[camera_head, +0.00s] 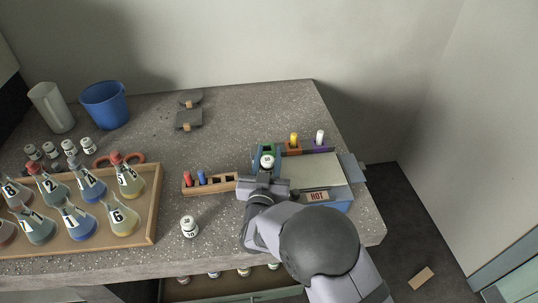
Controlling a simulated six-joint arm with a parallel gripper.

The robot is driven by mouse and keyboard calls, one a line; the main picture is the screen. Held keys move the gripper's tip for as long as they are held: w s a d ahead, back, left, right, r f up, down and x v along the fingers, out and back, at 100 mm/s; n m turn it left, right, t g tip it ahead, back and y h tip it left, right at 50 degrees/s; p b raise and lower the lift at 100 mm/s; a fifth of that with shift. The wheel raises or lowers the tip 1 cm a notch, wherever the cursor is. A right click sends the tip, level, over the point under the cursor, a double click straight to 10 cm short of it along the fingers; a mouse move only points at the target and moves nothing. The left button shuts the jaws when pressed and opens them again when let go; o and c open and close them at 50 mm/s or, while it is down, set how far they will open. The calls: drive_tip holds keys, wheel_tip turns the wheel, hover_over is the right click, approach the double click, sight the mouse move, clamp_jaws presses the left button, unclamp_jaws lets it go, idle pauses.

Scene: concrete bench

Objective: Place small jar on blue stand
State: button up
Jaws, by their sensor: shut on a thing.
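A small white jar (267,162) with a dark marking on its lid is at the tips of my gripper (266,170), which is shut on it. The arm reaches in from the lower right and hides part of the gripper and the jar's lower side. A blue stand (256,158) with a green part at its top is right at the jar, at the left end of a row of coloured stands. I cannot tell whether the jar touches the stand or is held above it. A similar white jar (189,227) stands alone on the bench in front.
An orange stand (293,150) with a yellow vial and a purple stand with a white vial are to the right. A "HOT" plate (318,176) is beside my arm. A wooden rack (222,187), a flask tray (156,205) and a blue cup (104,106) are left.

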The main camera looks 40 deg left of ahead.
drive_tip(key=shift+f, duration=0.1)
drive_tip(key=shift+f, duration=0.15)
drive_tip(key=o, duration=1.1)
drive_tip(key=shift+r, duration=0.25)
drive_tip(key=b+v, duration=0.1)
drive_tip(key=v, duration=1.1)
